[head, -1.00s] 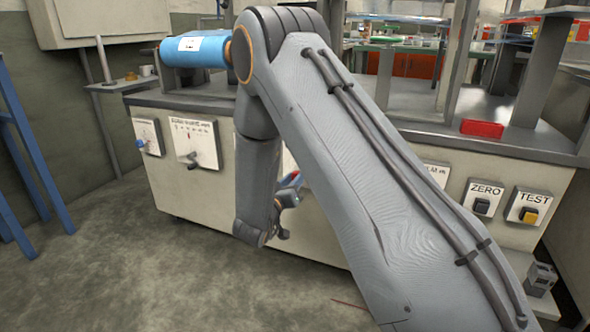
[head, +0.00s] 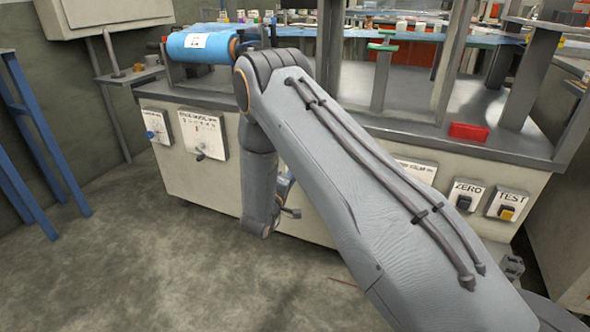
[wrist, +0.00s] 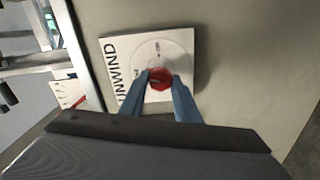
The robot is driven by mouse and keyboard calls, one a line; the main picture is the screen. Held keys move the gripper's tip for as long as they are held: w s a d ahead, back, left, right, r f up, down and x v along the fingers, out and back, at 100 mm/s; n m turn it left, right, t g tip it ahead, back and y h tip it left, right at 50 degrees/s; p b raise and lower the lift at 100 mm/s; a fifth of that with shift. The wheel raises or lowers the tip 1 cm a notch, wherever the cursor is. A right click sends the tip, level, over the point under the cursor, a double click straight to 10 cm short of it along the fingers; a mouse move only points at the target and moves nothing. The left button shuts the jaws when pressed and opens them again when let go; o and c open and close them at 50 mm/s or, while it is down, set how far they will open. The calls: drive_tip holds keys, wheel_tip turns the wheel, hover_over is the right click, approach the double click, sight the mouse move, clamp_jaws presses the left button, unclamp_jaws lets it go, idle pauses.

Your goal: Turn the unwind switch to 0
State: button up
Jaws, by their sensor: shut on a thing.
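The unwind switch (wrist: 160,78) is a red knob on a white plate (wrist: 186,42) marked UNWIND, fixed to the pale machine front in the wrist view. My gripper (wrist: 159,80) has its two blue fingers shut on the knob, one on each side. The knob's pointer and most of the dial marks are hidden or too small to read, so I cannot tell its setting. In the head view my own arm hides the knob and its plate, and only a little of my gripper shows beside the machine front.
Other control plates sit on the same front: a dial (head: 157,126) and a lever plate (head: 203,135) at left, ZERO (head: 464,196) and TEST (head: 507,206) buttons at right. A blue roll (head: 200,46) and a red block (head: 468,131) are above.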

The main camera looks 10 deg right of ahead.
drive_tip(key=shift+n+p, duration=0.55)
drive_tip(key=shift+n, duration=0.75)
drive_tip(key=shift+f, duration=0.1)
drive_tip(key=o, duration=1)
drive_tip(key=shift+o, duration=0.2)
drive_tip(key=p+v, duration=0.1)
drive_tip(key=v, duration=0.7)
drive_tip(key=shift+w, duration=0.1)
